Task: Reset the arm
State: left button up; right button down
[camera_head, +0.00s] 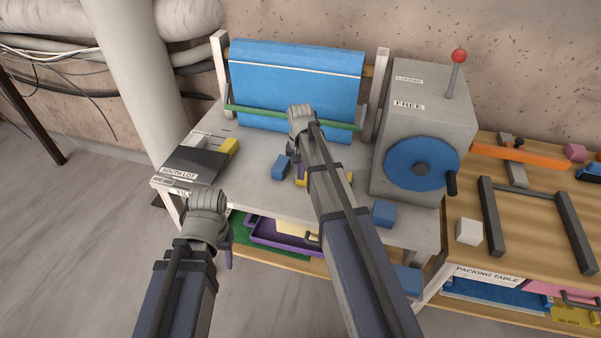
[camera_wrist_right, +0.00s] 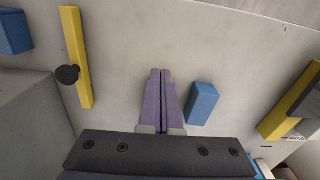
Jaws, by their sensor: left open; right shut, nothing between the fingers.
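My right arm reaches over the grey stone-topped table (camera_head: 250,188). My right gripper (camera_wrist_right: 158,100) is shut and empty in the right wrist view, its purple fingers together above the bare slab. In the head view its fingers (camera_head: 300,172) are mostly hidden behind the arm. My left gripper (camera_head: 228,256) hangs in front of the table's front left edge. Only a purple finger shows beside its wrist, and it is open.
A blue block (camera_wrist_right: 201,103) lies just right of the right fingers. A yellow bar with a black knob (camera_wrist_right: 76,60) lies left of them. A grey machine with a blue wheel (camera_head: 408,165) stands right of my right arm. Behind is a blue panel (camera_head: 295,85) with a green bar (camera_head: 250,112).

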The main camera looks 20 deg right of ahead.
pick_arm(q)
notch_tip(320, 180, up, 2)
jog(key=shift+p, duration=0.5)
pick_arm(e)
notch_tip(320, 180, up, 2)
jog(key=s+a+n, duration=0.5)
jog(key=s+a, duration=0.3)
jog(key=s, duration=0.3)
jog(key=s+a+n+h, duration=0.1)
jog(key=s+a+n, duration=0.4)
jog(key=s+a, duration=0.4)
jog(key=s, duration=0.2)
jog(key=shift+s, duration=0.4)
